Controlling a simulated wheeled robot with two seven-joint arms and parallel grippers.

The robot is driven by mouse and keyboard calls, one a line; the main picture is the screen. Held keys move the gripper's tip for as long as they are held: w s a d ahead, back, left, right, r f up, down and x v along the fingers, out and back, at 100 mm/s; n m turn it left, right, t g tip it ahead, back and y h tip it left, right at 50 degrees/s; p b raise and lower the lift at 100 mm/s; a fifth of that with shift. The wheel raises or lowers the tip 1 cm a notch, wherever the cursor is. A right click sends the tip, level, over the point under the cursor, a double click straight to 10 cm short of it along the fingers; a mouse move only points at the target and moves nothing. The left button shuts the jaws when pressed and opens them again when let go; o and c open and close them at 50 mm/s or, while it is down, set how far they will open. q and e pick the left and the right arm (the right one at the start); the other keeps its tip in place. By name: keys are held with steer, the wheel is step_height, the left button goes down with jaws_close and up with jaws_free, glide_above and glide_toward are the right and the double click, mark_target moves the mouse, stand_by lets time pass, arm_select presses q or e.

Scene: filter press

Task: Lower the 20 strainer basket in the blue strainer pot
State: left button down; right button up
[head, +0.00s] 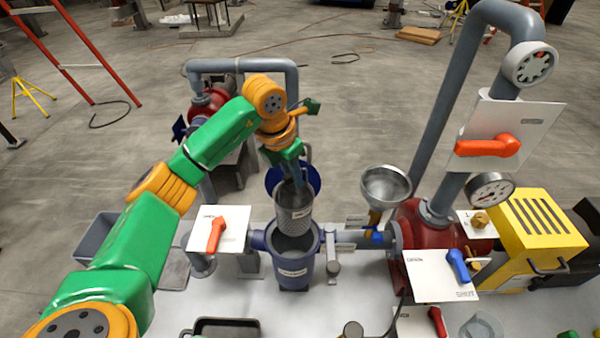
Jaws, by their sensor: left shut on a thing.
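The blue strainer pot (293,266) stands upright on the pipe line with its top open. The grey perforated strainer basket (295,215) hangs just above the pot's mouth, roughly upright and toward its far side. A small label is on the basket, too small to read. My left gripper (291,178) is shut on the strainer basket from above, at its upper part; the exact contact is partly hidden by the gripper. Behind the basket is a round dark-blue lid (311,180), raised and standing behind the pot. My right gripper is not in view.
A white plate with an orange-red handle (217,232) stands left of the pot. A metal funnel (386,186) and a red pump (420,228) are to the right. A grey bin (97,238) is at left and a black tray (226,328) in front.

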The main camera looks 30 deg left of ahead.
arm_select(q)
steer(key=f, duration=0.1)
steer(key=a+f, duration=0.1)
steer(key=f, duration=0.1)
steer(key=shift+s+a, duration=0.2)
steer(key=shift+s, duration=0.2)
steer(key=s+b+x, duration=0.2)
steer(key=b+x, duration=0.6)
steer(key=x, duration=0.2)
steer(key=s+a+f+b+x, duration=0.1)
steer(key=s+b+x, duration=0.1)
steer(key=b+x, duration=0.7)
steer(key=shift+s+x, duration=0.25)
steer(key=shift+x, duration=0.9)
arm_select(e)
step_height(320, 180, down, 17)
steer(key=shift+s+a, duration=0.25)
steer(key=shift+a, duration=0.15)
arm_select(q)
steer(key=shift+d, duration=0.1)
steer(key=c, duration=0.7)
jaws_free()
